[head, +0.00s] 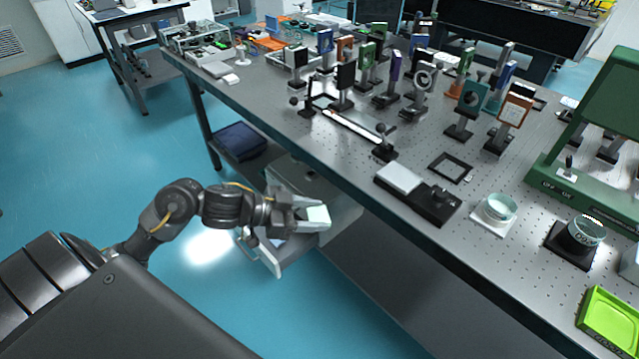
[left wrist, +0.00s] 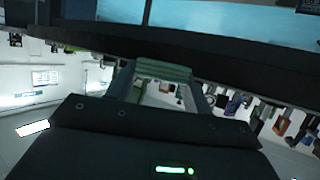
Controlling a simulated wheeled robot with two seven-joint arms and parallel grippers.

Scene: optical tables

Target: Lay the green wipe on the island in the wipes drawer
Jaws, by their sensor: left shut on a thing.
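My left gripper (head: 310,214) is shut on the green wipe (head: 318,215), which looks pale, almost white-green, in the head view. In the left wrist view the wipe (left wrist: 163,70) shows as a folded green pad between the fingers. The gripper and wipe are over a pulled-out pale grey drawer (head: 291,258) under the long optical table. The wipe appears to be above the drawer rather than resting in it. The arm and gripper hide part of the drawer; something pale bluish shows inside. My right gripper is in neither view.
The optical table (head: 345,170) overhangs just right of the drawer, with several mounted optics on top. A black stand with a white pad (head: 400,178) is near its front edge. A dark blue bin (head: 238,141) sits on the lower shelf. The floor left of the drawer is clear.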

